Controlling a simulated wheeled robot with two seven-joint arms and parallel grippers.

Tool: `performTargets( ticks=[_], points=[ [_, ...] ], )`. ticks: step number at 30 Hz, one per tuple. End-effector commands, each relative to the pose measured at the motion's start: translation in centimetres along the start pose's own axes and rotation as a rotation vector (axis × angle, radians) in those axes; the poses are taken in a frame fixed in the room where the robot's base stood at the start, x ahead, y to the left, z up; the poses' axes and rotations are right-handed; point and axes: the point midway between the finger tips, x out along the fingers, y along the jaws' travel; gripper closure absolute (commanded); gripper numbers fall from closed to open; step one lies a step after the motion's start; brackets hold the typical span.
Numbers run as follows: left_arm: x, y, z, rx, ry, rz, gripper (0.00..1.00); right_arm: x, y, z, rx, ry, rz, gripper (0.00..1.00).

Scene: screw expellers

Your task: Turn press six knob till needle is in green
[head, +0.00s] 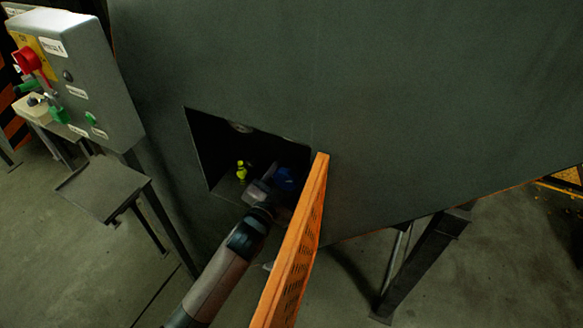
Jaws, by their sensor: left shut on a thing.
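A square dark opening in the big grey machine wall shows at the middle of the head view. Inside it, at the right, is a blue round knob (287,179), partly hidden by my gripper and in shadow. My left gripper (274,184) reaches into the opening from below and is shut on the blue knob. A pale rounded thing (240,127) at the opening's top edge may be a gauge; no needle or green zone can be made out. My right gripper is out of view.
An orange perforated door (300,245) stands open just right of my left arm. A small yellow-green part (242,170) sits in the opening left of the gripper. A control box (80,75) with a red switch and a grey shelf (103,187) stand at the left.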

Motion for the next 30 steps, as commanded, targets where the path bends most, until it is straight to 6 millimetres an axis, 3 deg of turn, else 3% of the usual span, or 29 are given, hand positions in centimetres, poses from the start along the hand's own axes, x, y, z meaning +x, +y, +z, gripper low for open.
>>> performTargets(
  ticks=[12, 29, 30],
  points=[
    [0.0, 0.09, 0.0, 0.257, 0.0, 0.0, 0.69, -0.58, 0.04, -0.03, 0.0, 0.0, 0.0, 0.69],
    [0.0, 0.13, 0.03, 0.299, 0.0, 0.0, 0.69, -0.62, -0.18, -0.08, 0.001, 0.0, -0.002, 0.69],
    [0.0, 0.14, 0.02, 0.299, 0.0, 0.0, 0.37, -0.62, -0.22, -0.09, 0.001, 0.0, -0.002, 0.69]
  ],
)
